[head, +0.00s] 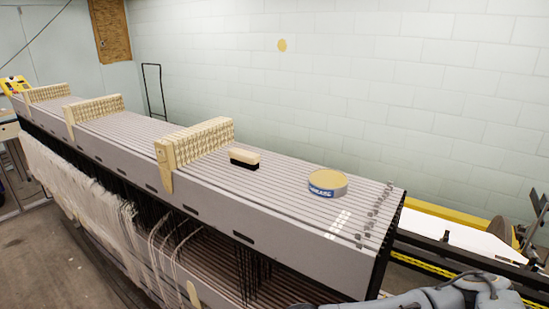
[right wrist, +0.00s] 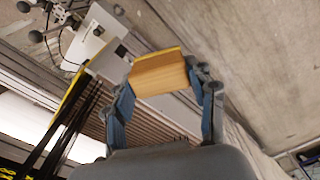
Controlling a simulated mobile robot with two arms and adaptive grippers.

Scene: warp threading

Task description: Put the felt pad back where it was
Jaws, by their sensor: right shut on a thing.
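My right gripper (right wrist: 164,88) is shut on a tan, wood-coloured block with a yellow edge, which I take to be the felt pad (right wrist: 160,76). One finger is on each side of the block. In the right wrist view it is held up clear of the floor, with the machine's grey ribbed part behind it. In the head view only part of my right arm shows at the bottom right; the gripper and pad are out of frame there. My left gripper is not in view.
The long grey ribbed machine top (head: 290,200) carries a black-bristled brush (head: 244,159), a round tin with a blue label (head: 327,183) and small white pieces (head: 338,224). Beige slotted blocks (head: 195,143) stand across it. Free room lies between the brush and tin.

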